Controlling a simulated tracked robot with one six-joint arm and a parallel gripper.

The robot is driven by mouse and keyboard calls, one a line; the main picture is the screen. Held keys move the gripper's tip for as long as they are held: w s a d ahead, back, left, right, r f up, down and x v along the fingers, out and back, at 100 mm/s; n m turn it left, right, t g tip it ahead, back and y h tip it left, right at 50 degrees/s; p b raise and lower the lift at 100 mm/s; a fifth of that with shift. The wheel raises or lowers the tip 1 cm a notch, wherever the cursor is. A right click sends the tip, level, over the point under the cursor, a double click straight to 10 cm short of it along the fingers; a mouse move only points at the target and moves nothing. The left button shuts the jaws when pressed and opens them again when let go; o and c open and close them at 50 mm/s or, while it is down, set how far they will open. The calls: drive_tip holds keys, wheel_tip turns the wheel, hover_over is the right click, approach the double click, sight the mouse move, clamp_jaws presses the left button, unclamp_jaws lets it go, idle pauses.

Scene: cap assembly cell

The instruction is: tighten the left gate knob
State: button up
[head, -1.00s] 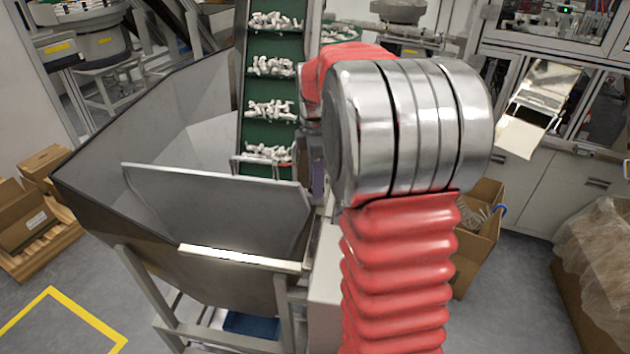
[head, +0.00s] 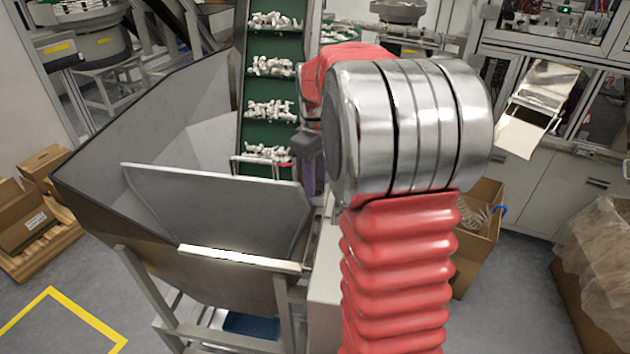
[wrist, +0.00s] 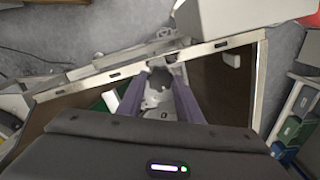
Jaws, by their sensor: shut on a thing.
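My gripper (wrist: 161,77) points away from the camera in the wrist view, with its two purple fingers on either side of a small dark grey knob (wrist: 164,71). The fingers are shut on this knob, which sits by the pale metal rim. The fingertips partly cover it, and I cannot tell how tight it is. In the head view my arm hides the knob, and only a sliver of purple finger (head: 319,178) shows beside the conveyor's lower end. A second knob cannot be made out.
A large metal hopper (head: 100,180) stands left of my arm. A green cleated conveyor (head: 268,90) with white parts rises behind it. A cardboard box (head: 478,245) stands to the right. Blue and green bins (wrist: 290,130) show right in the wrist view.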

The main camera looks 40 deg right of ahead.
drive_tip(key=shift+s+f+m, duration=0.1)
drive_tip(key=shift+s+m, duration=0.05)
drive_tip(key=shift+m, duration=0.45)
drive_tip(key=o, duration=1)
drive_tip(key=shift+o, duration=0.2)
drive_tip(key=shift+r, duration=0.2)
wheel_tip(320, 180, up, 14)
drive_tip(key=shift+f, duration=0.25)
